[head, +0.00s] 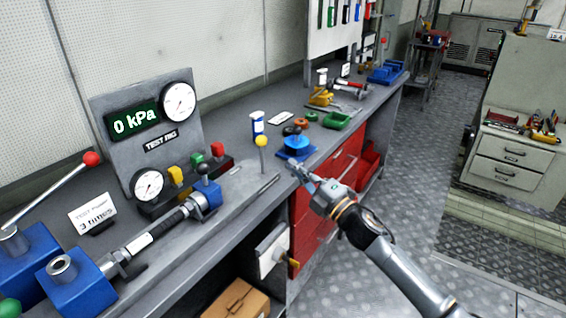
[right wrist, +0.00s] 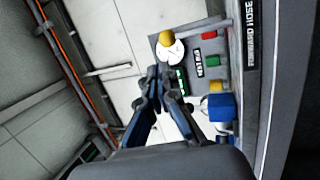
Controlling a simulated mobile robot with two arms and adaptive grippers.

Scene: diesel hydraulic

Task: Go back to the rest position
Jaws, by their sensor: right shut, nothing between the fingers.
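My left gripper is not in view.
A yellow-topped lever (head: 262,142) stands upright left of my gripper. The test panel (head: 112,150) reads 0 kPa. A pump with a red-knobbed lever (head: 60,187) stands at the left. Red drawers (head: 343,160) are below the bench. Open floor (head: 410,150) lies to the right.

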